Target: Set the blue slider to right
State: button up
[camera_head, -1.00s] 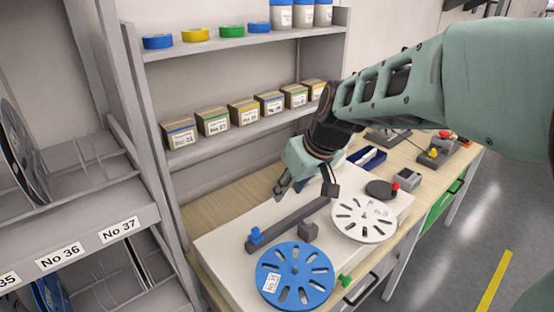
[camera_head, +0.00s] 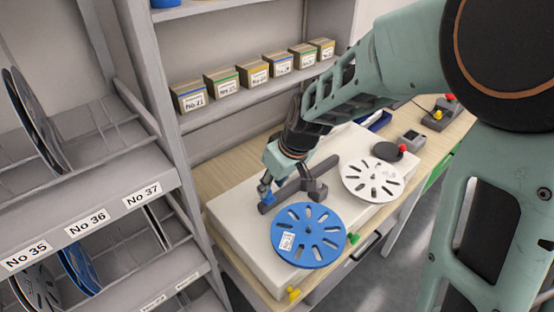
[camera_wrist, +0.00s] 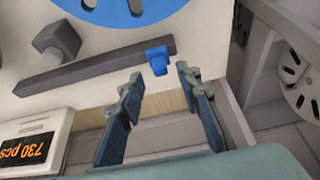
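The blue slider (camera_head: 268,198) sits at the left end of a dark grey rail (camera_head: 290,187) on a white box-like unit. In the wrist view, the blue slider (camera_wrist: 157,60) is at the right end of the rail (camera_wrist: 95,68). My gripper (camera_head: 268,190) is over that end of the rail, and its fingers partly hide the slider in the head view. In the wrist view, my gripper (camera_wrist: 160,79) is open, with the slider just ahead of and between the two fingertips. I cannot tell whether a finger touches it.
A blue reel (camera_head: 309,237) and a white reel (camera_head: 373,179) lie on the unit, close to the rail. A grey block (camera_wrist: 57,42) stands beside the rail. Shelving with labelled boxes (camera_head: 252,73) stands behind, and a reel rack (camera_head: 100,215) is at the left.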

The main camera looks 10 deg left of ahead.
aim_at(268, 195)
jog(key=shift+x, duration=1.7)
grip_shut()
